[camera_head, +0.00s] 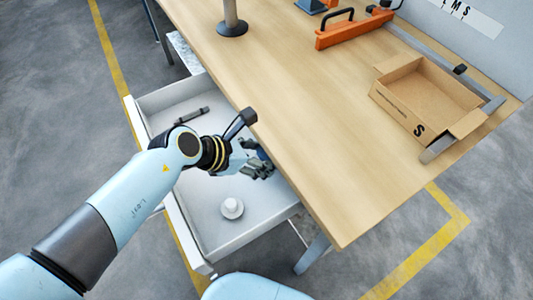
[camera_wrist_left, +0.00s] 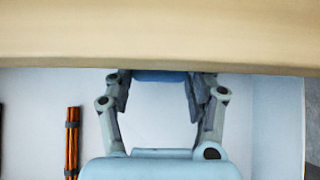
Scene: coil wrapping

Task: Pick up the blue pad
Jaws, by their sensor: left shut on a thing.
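My left gripper (camera_head: 261,168) reaches into the open white drawer (camera_head: 201,251) under the table's edge. It is shut on the blue pad (camera_head: 263,154), which is mostly hidden by the fingers and the tabletop. In the left wrist view, the blue pad (camera_wrist_left: 160,76) lies between the two fingertips of the left gripper (camera_wrist_left: 158,90), and the tabletop edge cuts off its far part. I cannot tell whether the pad touches the drawer floor. My right gripper is not in view.
The wooden tabletop (camera_head: 300,130) overhangs the drawer close to my gripper. A round white object (camera_head: 232,208) and a dark rod-like item (camera_head: 191,115) lie in the drawer. Orange-brown rods (camera_wrist_left: 73,140) show in the wrist view. An open cardboard box (camera_head: 395,101) and orange tool (camera_head: 353,29) stand on the table.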

